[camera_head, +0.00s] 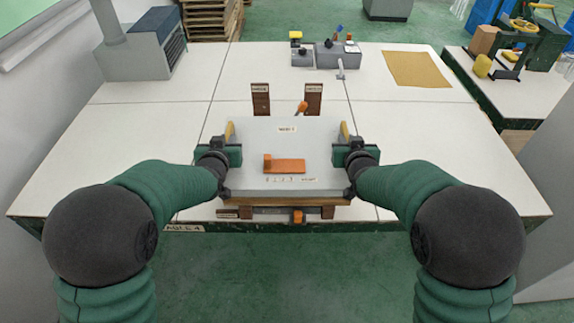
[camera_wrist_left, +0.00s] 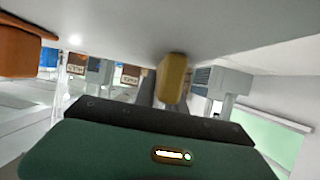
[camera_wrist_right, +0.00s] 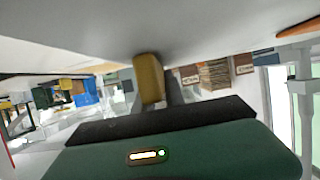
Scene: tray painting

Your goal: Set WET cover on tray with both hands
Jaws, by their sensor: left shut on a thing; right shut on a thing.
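The grey cover (camera_head: 250,160) lies roughly level between my grippers, with a small label near its far edge. An orange L-shaped piece (camera_head: 290,167) shows on its top. My left gripper (camera_head: 229,146) is shut on the cover's left yellow handle (camera_head: 229,131), which also shows in the left wrist view (camera_wrist_left: 173,78). My right gripper (camera_head: 346,146) is shut on the right yellow handle (camera_head: 345,131), also in the right wrist view (camera_wrist_right: 149,78). A wooden edge (camera_head: 285,201) shows below the cover. The tray is mostly hidden; I cannot tell whether the cover touches it.
Two brown labelled blocks (camera_head: 261,99) (camera_head: 313,99) and an orange-tipped lever (camera_head: 301,107) stand just behind the cover. A grey box with small items (camera_head: 338,57) is at the back, beside a yellow mat (camera_head: 418,70). White table surface (camera_head: 420,120) is clear on both sides.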

